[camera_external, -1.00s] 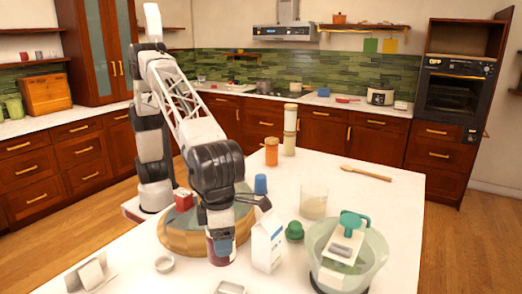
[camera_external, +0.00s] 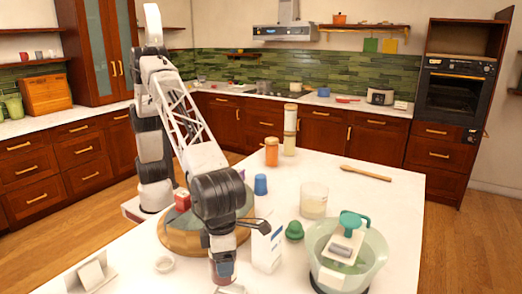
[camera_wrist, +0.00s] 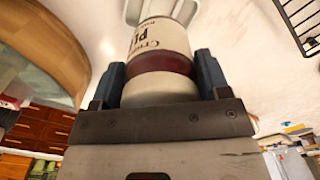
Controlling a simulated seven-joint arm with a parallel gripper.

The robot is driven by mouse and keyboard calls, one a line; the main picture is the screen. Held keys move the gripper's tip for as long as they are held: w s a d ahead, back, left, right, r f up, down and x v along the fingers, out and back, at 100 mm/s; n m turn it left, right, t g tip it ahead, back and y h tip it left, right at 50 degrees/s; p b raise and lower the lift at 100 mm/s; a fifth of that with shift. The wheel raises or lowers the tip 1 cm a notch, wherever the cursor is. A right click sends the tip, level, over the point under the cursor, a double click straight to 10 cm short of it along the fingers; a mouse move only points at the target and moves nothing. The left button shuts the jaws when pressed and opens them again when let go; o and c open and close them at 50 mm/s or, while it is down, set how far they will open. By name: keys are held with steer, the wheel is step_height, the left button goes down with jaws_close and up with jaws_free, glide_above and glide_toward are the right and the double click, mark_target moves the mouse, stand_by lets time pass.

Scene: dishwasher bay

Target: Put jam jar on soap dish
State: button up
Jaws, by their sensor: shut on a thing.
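My gripper (camera_external: 222,255) points down over the near part of the white counter. It is shut on the jam jar (camera_external: 223,273), its fingers on either side of it. In the wrist view my gripper (camera_wrist: 160,78) holds the jar (camera_wrist: 160,42), which has a cream label and a dark red band. A small pale metallic dish, apparently the soap dish (camera_external: 230,290), lies at the bottom edge of the external view, partly hidden by the jar. A pale grey dish shape (camera_wrist: 131,10) shows behind the jar in the wrist view. Whether the jar touches it I cannot tell.
A white carton (camera_external: 267,248) stands close to the right of my gripper. A round wooden-rimmed piece (camera_external: 180,240) is behind left. A small white ring (camera_external: 165,264) lies left. A green lid-like thing (camera_external: 295,232) and a large translucent bowl (camera_external: 372,262) are to the right.

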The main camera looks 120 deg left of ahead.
mark_target(225, 281)
steer(key=shift+f, duration=1.15)
steer(key=shift+f, duration=2.45)
steer(key=shift+f, duration=0.6)
steer(key=o, duration=1.3)
step_height(225, 281, up, 13)
